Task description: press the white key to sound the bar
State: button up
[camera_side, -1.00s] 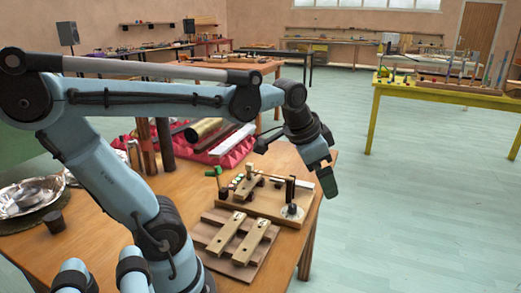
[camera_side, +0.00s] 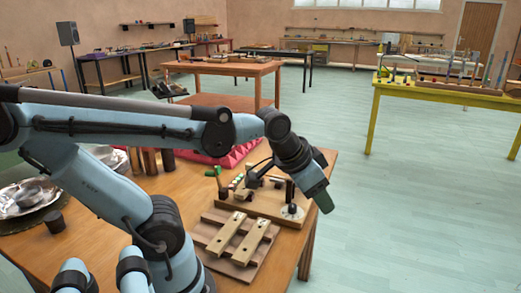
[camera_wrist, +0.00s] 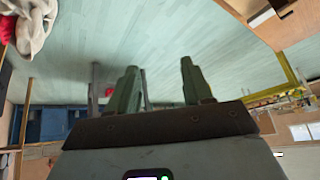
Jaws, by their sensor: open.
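My gripper (camera_side: 321,198) hangs at the right end of the wooden key board (camera_side: 262,205), beyond a small post with a round metal base (camera_side: 292,212). It looks clear of everything, though its exact height is hard to judge. In the wrist view its two green fingers (camera_wrist: 160,90) are apart with nothing between them. A row of small coloured pieces (camera_side: 237,182), green, white and red, sits at the board's back left. I cannot tell which part is the white key. My forearm and wrist partly hide the board's back. Two wooden bars (camera_side: 248,243) lie on a slatted frame in front.
Red foam (camera_side: 232,158) lies behind my arm. The table's right edge is close to my gripper, with open floor (camera_side: 420,220) beyond.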

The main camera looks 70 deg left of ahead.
jog(key=w+a+r, duration=0.1)
jog(key=w+a+r+m+g, duration=0.1)
jog(key=w+a, duration=0.1)
jog(key=w+a+r+m, duration=0.1)
jog(key=a, duration=0.1)
jog(key=shift+w+r+g, duration=0.4)
grip_shut()
jog(key=w+a+m+g, duration=0.2)
jog(key=w+a+m, duration=0.1)
jog(key=a, duration=0.5)
jog(key=w+a+m+g, duration=0.2)
jog(key=w+a+m, duration=0.1)
jog(key=a, duration=0.5)
jog(key=shift+w+g, duration=0.3)
jog(key=shift+w, duration=0.2)
jog(key=shift+a, duration=0.1)
